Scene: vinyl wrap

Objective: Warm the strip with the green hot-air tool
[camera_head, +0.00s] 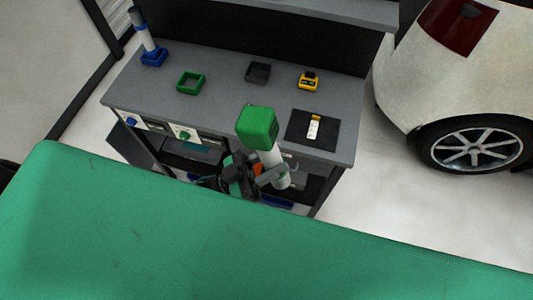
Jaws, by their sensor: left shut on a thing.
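The green hot-air tool (257,127) has a green top and a white barrel that points down and slightly right. My left gripper (262,172) is shut on the tool's white barrel and holds it in front of the workbench's near edge. A small white strip (313,128) with an orange-yellow end lies on a black mat (299,139) at the bench's right side. The tool is left of the strip and apart from it. My right gripper is not in view.
On the grey workbench (222,108) stand an empty green holder (181,86), a dark holder (258,72), a yellow item (308,82) and a blue-and-white tool (143,34) in a blue holder (154,60). A white car (420,85) stands at the right.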

